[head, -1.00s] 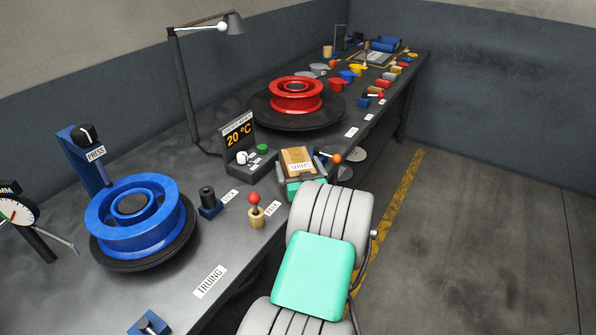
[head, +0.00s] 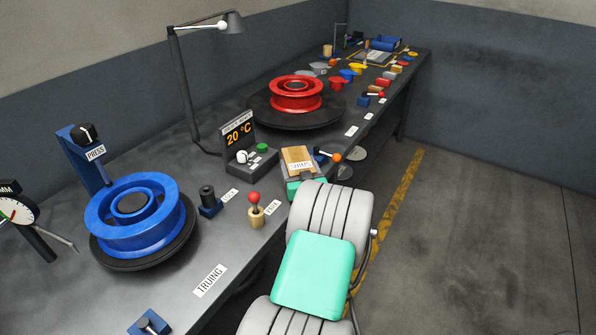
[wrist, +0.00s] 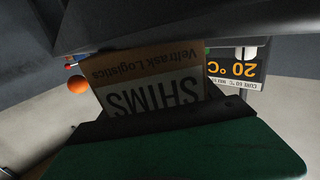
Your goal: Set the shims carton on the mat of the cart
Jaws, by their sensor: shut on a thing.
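The shims carton (head: 297,158) is a small brown box with a white label. My gripper (head: 302,168) is shut on it, at the front edge of the bench near the temperature display. In the wrist view the carton (wrist: 150,82) sits between my two dark fingers, with its "SHIMS" label upside down. Its lower part is hidden behind a finger. I cannot tell from these frames how far the carton is above the bench top. I cannot make out a cart or its mat in either view.
The bench (head: 180,255) carries a blue wheel (head: 135,210), a red wheel (head: 296,95), a lamp (head: 185,90) and the 20 °C display (head: 240,140). A red-topped peg (head: 255,208) stands left of my arm. Floor (head: 470,230) to the right is clear.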

